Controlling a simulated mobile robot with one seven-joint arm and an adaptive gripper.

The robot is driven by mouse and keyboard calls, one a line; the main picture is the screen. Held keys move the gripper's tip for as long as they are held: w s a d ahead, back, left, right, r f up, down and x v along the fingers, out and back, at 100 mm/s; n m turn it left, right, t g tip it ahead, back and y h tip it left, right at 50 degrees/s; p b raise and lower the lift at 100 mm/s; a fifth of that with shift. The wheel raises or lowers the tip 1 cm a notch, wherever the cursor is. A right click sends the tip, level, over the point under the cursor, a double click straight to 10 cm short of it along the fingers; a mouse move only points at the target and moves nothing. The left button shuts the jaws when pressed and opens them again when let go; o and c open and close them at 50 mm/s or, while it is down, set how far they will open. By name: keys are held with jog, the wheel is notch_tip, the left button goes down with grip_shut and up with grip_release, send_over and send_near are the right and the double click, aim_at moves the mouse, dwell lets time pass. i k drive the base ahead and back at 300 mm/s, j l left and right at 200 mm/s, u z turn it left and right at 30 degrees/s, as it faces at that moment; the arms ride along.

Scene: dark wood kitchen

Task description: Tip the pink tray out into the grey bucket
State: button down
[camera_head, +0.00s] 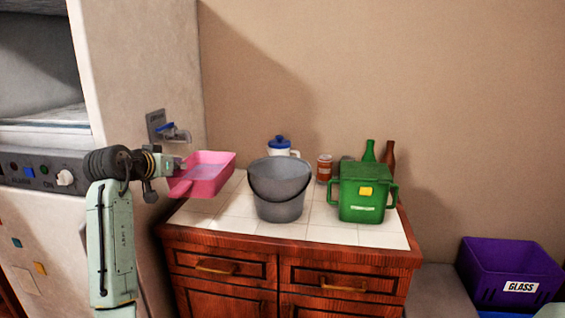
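The pink tray (216,158) is at the left end of the tiled counter, partly out past its edge, and looks raised above it. A bluish-purple patch shows inside, perhaps liquid; I cannot tell for sure. My gripper (177,165) is at the tray's left end and appears closed on it, though the fingers are small and partly hidden. The tray looks close to level. The grey bucket (280,207) stands upright on the counter, right of the tray and apart from it. Its dark handle hangs down across the front. Its bottom inside is hidden.
A green lidded container (361,205) stands right of the bucket. Behind are a white jug with blue lid (281,147), an orange-brown can (324,168) and two bottles (388,157). A wall tap (176,134) is above the tray. A purple crate (505,262) is at right.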

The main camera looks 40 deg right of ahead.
aim_at(278, 185)
jog(key=i+l, duration=0.2)
jog(key=l, duration=0.2)
jog(key=i+l, duration=0.15)
jog(key=l, duration=0.2)
jog(key=i+l, duration=0.2)
jog(key=l, duration=0.6)
